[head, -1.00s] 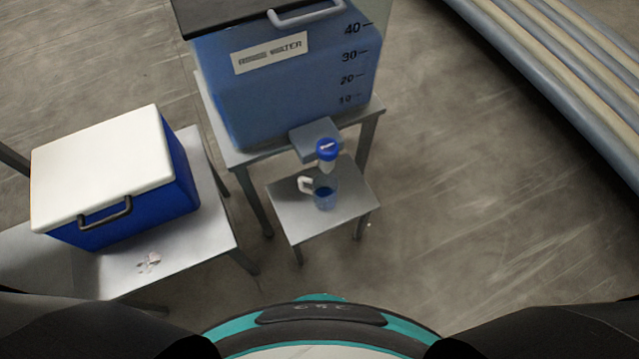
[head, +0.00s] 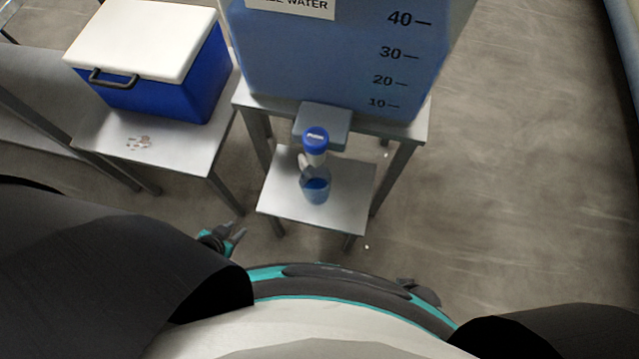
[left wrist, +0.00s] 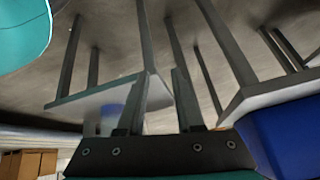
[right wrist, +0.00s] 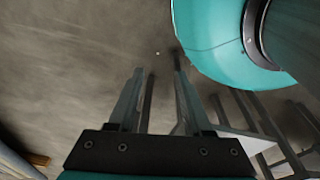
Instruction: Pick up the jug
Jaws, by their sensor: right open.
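The clear jug (head: 316,189) holds blue liquid and stands upright on a small low metal stand (head: 345,212), under a blue-capped tap (head: 315,141). Its pale handle (head: 303,161) shows at its left side. My left gripper (head: 240,232) is empty, in front of and left of the stand, apart from the jug. In the left wrist view its fingers (left wrist: 157,85) are spread, and a bluish patch, seemingly the jug (left wrist: 108,118), shows partly behind one finger. My right gripper (right wrist: 157,85) is open and empty over bare floor in the right wrist view.
A big blue water tank (head: 340,60) stands on a metal table (head: 412,130) behind the jug. A blue cooler with a white lid (head: 150,45) sits on another table (head: 180,145) at left. The floor at right is clear.

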